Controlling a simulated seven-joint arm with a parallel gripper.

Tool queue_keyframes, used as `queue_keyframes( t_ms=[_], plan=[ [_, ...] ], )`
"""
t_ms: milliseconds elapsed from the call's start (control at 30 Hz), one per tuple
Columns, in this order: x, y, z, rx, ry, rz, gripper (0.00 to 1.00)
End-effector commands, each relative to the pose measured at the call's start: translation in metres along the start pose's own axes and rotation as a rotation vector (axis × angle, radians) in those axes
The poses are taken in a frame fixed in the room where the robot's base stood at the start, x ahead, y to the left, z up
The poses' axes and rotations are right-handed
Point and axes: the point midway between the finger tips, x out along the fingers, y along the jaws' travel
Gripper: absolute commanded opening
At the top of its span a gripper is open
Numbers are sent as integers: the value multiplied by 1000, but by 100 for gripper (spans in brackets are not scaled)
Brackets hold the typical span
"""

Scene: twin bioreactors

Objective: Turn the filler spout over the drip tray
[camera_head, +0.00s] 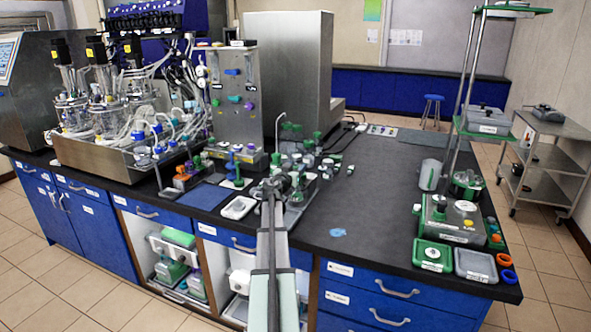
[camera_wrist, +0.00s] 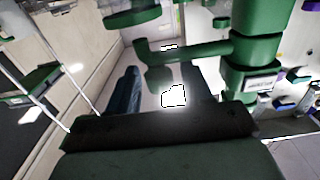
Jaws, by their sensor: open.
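My gripper (camera_head: 284,183) is open at the end of my arm, among the small green and grey fittings near the bench's front edge. A thin curved metal pipe (camera_head: 281,128), which may be the filler spout, rises just behind it. In the wrist view a green horizontal pipe (camera_wrist: 190,51) joins a thick green upright (camera_wrist: 256,62) ahead of a dark bar across the lower part. I cannot tell whether the gripper touches any fitting. A shallow white tray (camera_head: 239,207) lies left of my arm; a metal tray, perhaps the drip tray, is partly hidden under the gripper.
A metal panel with coloured knobs (camera_head: 233,95) stands behind left, beside bioreactor vessels with tubing (camera_head: 105,105). A blue mat (camera_head: 203,196) lies left. A green-and-grey instrument (camera_head: 450,218) and trays stand at the right. The bench top (camera_head: 375,190) between is mostly clear.

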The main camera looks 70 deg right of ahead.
Motion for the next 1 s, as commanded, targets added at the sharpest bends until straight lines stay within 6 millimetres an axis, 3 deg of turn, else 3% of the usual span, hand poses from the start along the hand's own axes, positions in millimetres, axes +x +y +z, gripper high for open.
queue_keyframes(
  t_ms=[67,567,1000],
  plan=[
    [0,0,0,0,0,0,47],
    [0,0,0,0,0,0,0],
    [-1,-1,0,0,0,11,0]
  ],
)
